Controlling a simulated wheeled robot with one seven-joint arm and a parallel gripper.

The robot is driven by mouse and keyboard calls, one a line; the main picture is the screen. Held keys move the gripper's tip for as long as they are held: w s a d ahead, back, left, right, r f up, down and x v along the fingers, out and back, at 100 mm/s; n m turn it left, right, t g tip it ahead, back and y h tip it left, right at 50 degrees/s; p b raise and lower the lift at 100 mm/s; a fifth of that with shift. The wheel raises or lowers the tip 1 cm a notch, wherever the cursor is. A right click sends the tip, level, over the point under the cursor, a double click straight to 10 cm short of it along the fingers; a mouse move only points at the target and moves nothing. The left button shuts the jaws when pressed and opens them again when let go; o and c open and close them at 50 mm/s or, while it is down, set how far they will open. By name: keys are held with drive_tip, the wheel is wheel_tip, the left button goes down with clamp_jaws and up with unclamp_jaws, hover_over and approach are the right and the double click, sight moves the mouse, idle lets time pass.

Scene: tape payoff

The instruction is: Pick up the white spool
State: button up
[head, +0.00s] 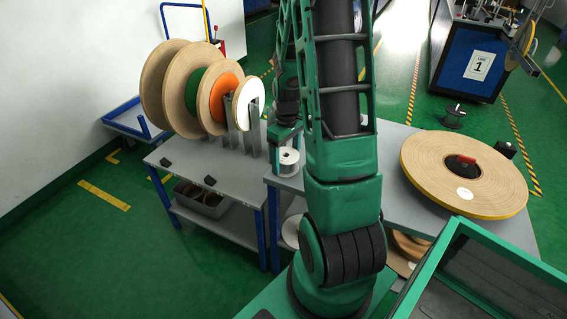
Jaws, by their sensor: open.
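A small white spool (289,164) stands on the grey table, left of my upright arm. Its top face, with a small hole, shows. My gripper (286,149) points down just above and around the spool, partly hidden behind my arm. It is open, with one green finger visible at the spool's left side. I cannot tell whether the fingers touch the spool. A larger white-faced disc (246,104) stands upright at the right end of a rack on the left bench.
The left bench (176,151) holds several upright reels, including an orange one (217,99). A large tan reel (437,161) lies flat on the right part of the grey table (395,137). A green-framed bin (437,256) stands at the front right. Green floor is open at left.

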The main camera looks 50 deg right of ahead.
drive_tip(key=c, duration=0.9)
drive_tip(key=shift+r, duration=0.1)
drive_tip(key=shift+c, duration=0.2)
